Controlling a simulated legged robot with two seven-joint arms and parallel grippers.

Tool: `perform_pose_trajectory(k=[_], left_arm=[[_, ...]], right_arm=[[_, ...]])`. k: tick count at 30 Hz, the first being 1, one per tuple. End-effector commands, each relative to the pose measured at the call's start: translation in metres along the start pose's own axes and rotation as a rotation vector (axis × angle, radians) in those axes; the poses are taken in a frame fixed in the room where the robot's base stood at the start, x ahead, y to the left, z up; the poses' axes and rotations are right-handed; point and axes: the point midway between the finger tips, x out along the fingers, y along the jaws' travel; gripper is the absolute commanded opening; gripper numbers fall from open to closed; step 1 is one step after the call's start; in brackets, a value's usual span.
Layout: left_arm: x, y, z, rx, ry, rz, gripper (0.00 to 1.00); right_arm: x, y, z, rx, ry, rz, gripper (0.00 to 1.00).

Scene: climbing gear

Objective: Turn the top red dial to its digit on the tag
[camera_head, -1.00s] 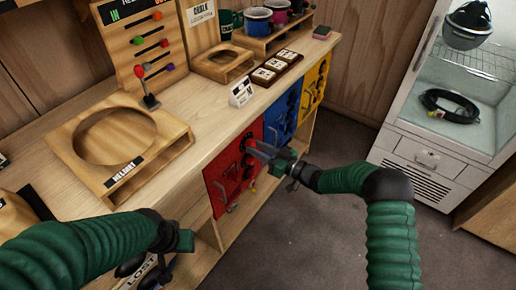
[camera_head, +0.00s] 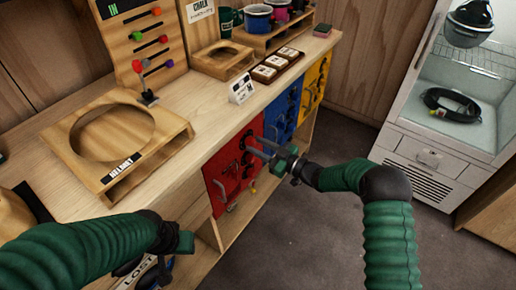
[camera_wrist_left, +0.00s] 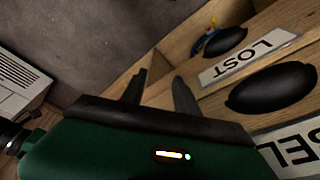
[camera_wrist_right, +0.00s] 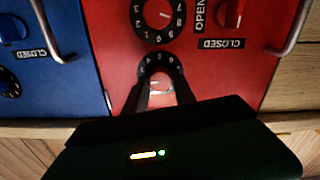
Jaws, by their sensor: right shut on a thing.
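The red panel (camera_head: 231,177) is on the front of the wooden bench. In the right wrist view it shows (camera_wrist_right: 105,50) with two black number dials and a switch knob between OPEN and CLOSED labels. My right gripper (camera_wrist_right: 162,86) is shut on the knob of the dial (camera_wrist_right: 160,64) nearest the wooden edge, the top red dial; fingers and knob cover part of its digits. The right gripper also shows in the head view (camera_head: 252,146). A white tag (camera_head: 241,90) stands on the bench above; its print is too small to read. My left gripper (camera_wrist_left: 160,85) is open and empty.
Blue (camera_head: 280,117) and yellow (camera_head: 313,83) panels continue the row beyond the red one. Metal handles stick out from the panels. A wooden stand with a round hole (camera_head: 70,150) is on the bench. Floor on the right is clear, before a white cabinet (camera_head: 425,150).

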Motion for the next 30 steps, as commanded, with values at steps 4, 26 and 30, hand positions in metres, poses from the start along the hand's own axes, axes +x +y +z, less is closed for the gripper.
perform_pose_trajectory(k=[4,26,30], left_arm=[[0.008,0.000,0.002,0.000,0.000,0.000,0.36],[0.016,0.000,0.004,0.000,0.000,0.000,0.36],[0.016,0.000,0.004,0.000,0.000,0.000,0.36]], right_arm=[[0.000,0.001,0.001,-0.104,0.002,0.002,0.00],[0.000,0.001,-0.001,-0.282,0.001,0.003,0.00],[0.000,0.001,-0.001,-0.281,0.001,0.002,0.00]])
